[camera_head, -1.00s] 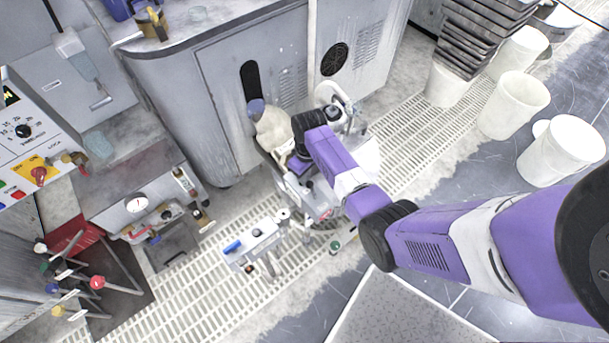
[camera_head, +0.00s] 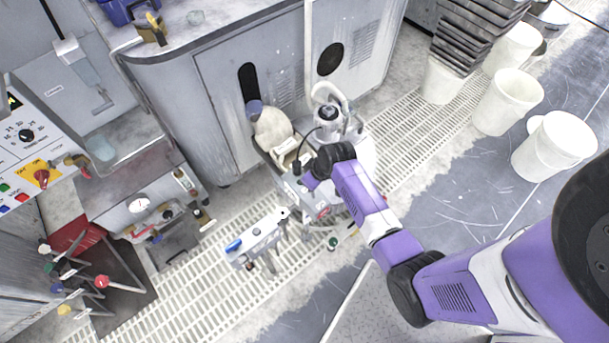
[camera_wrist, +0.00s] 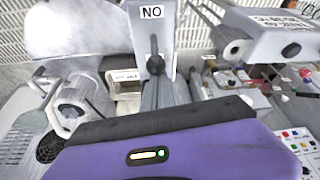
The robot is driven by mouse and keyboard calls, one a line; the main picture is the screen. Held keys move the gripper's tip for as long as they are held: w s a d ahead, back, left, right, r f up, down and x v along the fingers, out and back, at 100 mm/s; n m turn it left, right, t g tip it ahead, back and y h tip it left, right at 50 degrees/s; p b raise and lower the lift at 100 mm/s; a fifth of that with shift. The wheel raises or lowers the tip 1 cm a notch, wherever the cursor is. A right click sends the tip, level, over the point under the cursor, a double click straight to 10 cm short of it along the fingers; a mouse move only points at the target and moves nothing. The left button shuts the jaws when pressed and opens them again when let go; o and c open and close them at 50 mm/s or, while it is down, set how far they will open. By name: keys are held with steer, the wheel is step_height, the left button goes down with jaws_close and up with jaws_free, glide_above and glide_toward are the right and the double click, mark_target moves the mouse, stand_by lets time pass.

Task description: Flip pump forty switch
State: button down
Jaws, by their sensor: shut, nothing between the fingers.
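In the wrist view, a pale upright plate carries a dark toggle lever with a round knob (camera_wrist: 155,64), below a label (camera_wrist: 151,12) that reads "NO" in this picture. I cannot read a pump number on it. My gripper (camera_wrist: 158,92) points at the plate from below; its narrow grey fingers look shut and empty, close to the lever. Whether they touch it I cannot tell. In the head view, my gripper (camera_head: 309,182) is beside the pump unit (camera_head: 322,211), and its fingertips are hard to make out there. The lever is not clear in that view.
A white-topped stand (camera_head: 257,240) is left of the pump unit. A large grey cabinet (camera_head: 222,100) rises behind. White buckets (camera_head: 553,148) and stacked dark trays (camera_head: 478,35) stand at the right. A control panel (camera_head: 30,150) is at the left. Pale floor grating (camera_head: 425,130) runs between.

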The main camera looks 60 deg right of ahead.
steer(key=t+b, duration=0.1)
steer(key=s, duration=0.1)
steer(key=s+t+b, duration=0.1)
steer(key=shift+s+a+f+t+h+b, duration=0.25)
steer(key=shift+a+f+t+h+b, duration=0.05)
steer(key=shift+a+h+b, duration=0.1)
steer(key=s+t+b, duration=0.1)
steer(key=b, duration=0.1)
steer(key=t+b, duration=0.1)
steer(key=b, duration=0.1)
steer(key=shift+s+a+f+t+h+b, duration=0.2)
steer(key=shift+s+a+t+h+b, duration=0.1)
steer(key=shift+s, duration=0.1)
steer(key=shift+w+d+r+p, duration=0.15)
steer(key=shift+w+r+p, duration=0.05)
steer(key=shift+r+p, duration=0.45)
steer(key=shift+r, duration=0.1)
steer(key=shift+r+p, duration=0.65)
